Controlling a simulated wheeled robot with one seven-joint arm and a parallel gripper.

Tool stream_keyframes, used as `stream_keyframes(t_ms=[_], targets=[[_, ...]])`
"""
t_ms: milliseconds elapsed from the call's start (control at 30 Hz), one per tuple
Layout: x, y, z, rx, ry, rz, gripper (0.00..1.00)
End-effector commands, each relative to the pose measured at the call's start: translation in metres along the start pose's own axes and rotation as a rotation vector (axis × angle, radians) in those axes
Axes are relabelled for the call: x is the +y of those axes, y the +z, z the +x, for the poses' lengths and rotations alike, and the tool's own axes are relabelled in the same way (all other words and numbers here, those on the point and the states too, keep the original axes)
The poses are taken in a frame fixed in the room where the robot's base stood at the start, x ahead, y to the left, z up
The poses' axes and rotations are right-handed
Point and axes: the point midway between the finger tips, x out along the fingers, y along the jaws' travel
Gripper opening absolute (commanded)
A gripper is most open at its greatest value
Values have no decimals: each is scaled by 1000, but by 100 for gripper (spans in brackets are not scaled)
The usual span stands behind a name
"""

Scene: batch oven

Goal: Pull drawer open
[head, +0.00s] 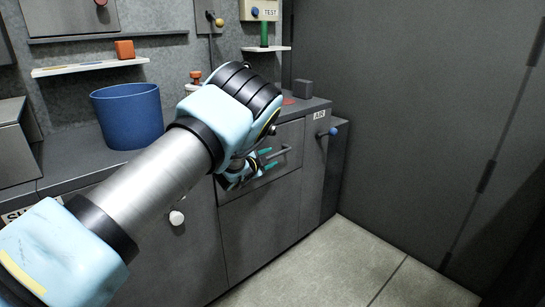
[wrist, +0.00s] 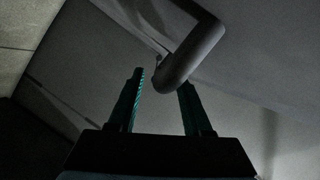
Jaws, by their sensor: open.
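The drawer (head: 262,190) is a grey front in the counter, below the worktop, and looks shut. Its grey bar handle (head: 279,152) sticks out from the front. My gripper (head: 268,158) is at the handle with its green fingers apart. In the wrist view the open fingers (wrist: 162,82) point at the drawer face. The rounded handle (wrist: 188,58) there lies just beyond the fingertips. Its near end overlaps the right fingertip, and the left finger stands clear to its left. I cannot tell whether they touch. Nothing is held.
A blue bin (head: 127,116) stands on the worktop at left. A white knob (head: 177,218) is on the cupboard left of the drawer. A blue-knobbed valve (head: 333,132) by the AIR label is at right. The floor (head: 345,265) in front is clear.

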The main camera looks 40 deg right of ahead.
Motion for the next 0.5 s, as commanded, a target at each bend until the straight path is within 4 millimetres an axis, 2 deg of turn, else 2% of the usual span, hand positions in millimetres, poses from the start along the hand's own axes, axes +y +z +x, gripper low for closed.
stream_keyframes(t_ms=[200, 500], targets=[[0, 1, 21, -1, 0, 0, 50], [0, 0, 26, -1, 0, -1, 50]])
